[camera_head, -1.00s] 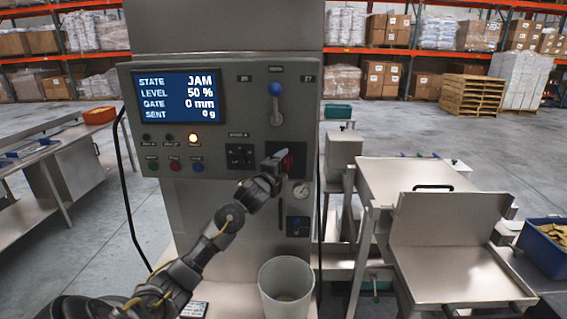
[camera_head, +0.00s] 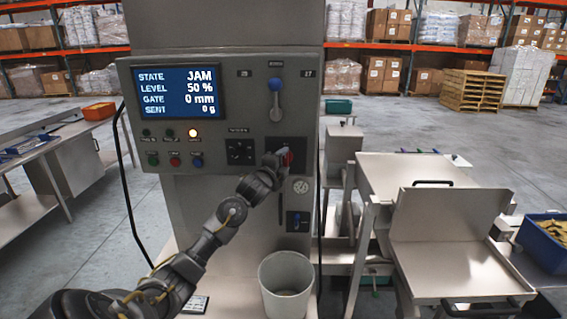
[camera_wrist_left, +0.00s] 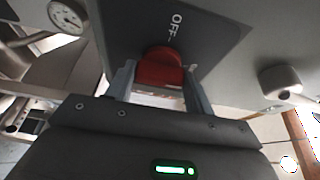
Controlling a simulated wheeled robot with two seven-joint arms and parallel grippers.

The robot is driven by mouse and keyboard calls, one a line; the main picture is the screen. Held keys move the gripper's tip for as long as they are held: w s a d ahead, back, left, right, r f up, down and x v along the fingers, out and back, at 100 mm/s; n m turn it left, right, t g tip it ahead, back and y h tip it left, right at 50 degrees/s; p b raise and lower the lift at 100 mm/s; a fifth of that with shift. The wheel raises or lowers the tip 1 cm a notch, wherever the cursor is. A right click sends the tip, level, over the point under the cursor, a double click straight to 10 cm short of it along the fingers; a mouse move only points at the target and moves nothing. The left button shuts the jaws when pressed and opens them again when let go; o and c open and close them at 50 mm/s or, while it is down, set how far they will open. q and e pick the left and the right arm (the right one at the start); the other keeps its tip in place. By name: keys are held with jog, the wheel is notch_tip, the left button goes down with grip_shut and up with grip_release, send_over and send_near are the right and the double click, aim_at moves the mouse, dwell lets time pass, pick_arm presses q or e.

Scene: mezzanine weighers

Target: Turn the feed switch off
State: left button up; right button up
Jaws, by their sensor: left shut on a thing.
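The feed switch is a red knob (camera_wrist_left: 160,68) on a dark plate (camera_wrist_left: 190,25) marked "OFF" on the machine's grey panel. In the head view the red knob (camera_head: 287,157) is partly covered by my gripper. My left gripper (camera_head: 277,160) is at the knob, and in the left wrist view its two fingers (camera_wrist_left: 158,85) are on either side of it, shut on it. The screen (camera_head: 179,92) reads STATE JAM, LEVEL 50 %, GATE 0 mm, SENT 0 g. My right gripper is not in view.
A blue-knobbed lever (camera_head: 275,88) is above the switch, and a black selector (camera_head: 240,152) is left of it. A round gauge (camera_head: 300,186) and a small blue switch (camera_head: 297,221) are below. A grey bin (camera_head: 286,284) stands beneath. Steel tables flank the machine.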

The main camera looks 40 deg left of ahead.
pick_arm(q)
jog(key=n+b, duration=0.1)
jog(key=n+t+b, duration=0.1)
jog(key=n+b, duration=0.1)
jog(key=shift+f+y, duration=0.3)
jog(key=shift+f, duration=0.1)
jog(key=n+y+b, duration=0.1)
jog(key=n+b, duration=0.1)
jog(key=n, duration=0.1)
jog(key=n+t+y+b, duration=0.1)
jog(key=n+b, duration=0.1)
jog(key=n, duration=0.1)
jog(key=shift+w+d, duration=0.1)
jog(key=n+y+b, duration=0.1)
jog(key=n, duration=0.2)
jog(key=n+y+b, duration=0.1)
jog(key=n+y, duration=0.1)
jog(key=n, duration=0.1)
jog(key=shift+d, duration=0.1)
jog(key=n+y+b, duration=0.1)
jog(key=n+y, duration=0.1)
jog(key=n, duration=0.2)
jog(key=shift+w+n+g, duration=0.1)
jog(key=shift+n+g, duration=0.3)
jog(key=shift+n+g+y+b, duration=0.35)
jog(key=shift+n+y, duration=0.25)
jog(key=shift+n, duration=0.5)
jog(key=shift+r+n, duration=0.1)
jog(key=shift+n, duration=0.2)
jog(key=o, duration=1)
